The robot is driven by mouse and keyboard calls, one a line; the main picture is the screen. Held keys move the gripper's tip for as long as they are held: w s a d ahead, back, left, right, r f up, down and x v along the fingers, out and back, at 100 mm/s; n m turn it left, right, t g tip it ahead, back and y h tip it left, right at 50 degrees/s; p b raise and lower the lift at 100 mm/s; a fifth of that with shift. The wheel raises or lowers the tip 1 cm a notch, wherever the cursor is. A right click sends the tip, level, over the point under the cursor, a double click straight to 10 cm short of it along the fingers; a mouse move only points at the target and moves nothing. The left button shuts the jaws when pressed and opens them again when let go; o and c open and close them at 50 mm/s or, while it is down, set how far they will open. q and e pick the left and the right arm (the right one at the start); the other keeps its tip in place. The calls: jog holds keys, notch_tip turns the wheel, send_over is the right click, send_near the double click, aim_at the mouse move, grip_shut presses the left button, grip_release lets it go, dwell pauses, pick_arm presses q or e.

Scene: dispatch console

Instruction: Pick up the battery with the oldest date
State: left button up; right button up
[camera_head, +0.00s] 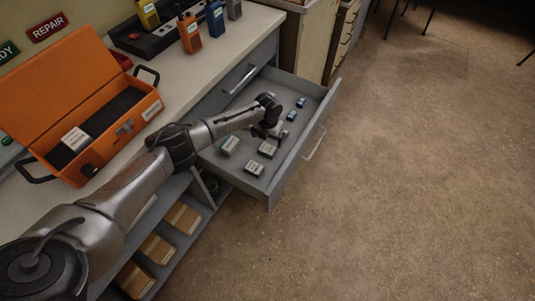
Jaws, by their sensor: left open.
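An open grey drawer (292,176) holds several small batteries. Three grey-and-white ones lie toward the near left: one battery (229,145), a second battery (267,149) and a third battery (254,169). Smaller blue batteries, such as one blue battery (292,115) and another blue battery (301,102), lie toward the far right. The dates on them are too small to read. My left gripper (272,137) is open, pointing down inside the drawer just behind the second grey battery. I cannot tell whether it touches any battery. My right gripper is not in view.
An orange case (62,91) stands open on the counter (203,65), with a pale labelled block (75,139) inside. Radios, including an orange radio (189,33), stand at the charger (150,40). Shelf boxes (183,217) sit below. The floor (420,180) to the right is clear.

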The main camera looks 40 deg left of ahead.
aim_at(267, 148)
pick_arm(q)
notch_tip(267, 148, down, 4)
jog(key=shift+r+b, duration=0.1)
jog(key=shift+b, duration=1)
jog(key=f+b, duration=0.5)
jog(key=shift+w+a, duration=0.15)
jog(key=shift+a, duration=0.05)
jog(key=shift+c, duration=0.2)
jog(key=c, duration=0.9)
jog(key=shift+c, duration=0.4)
jog(key=shift+r, duration=0.1)
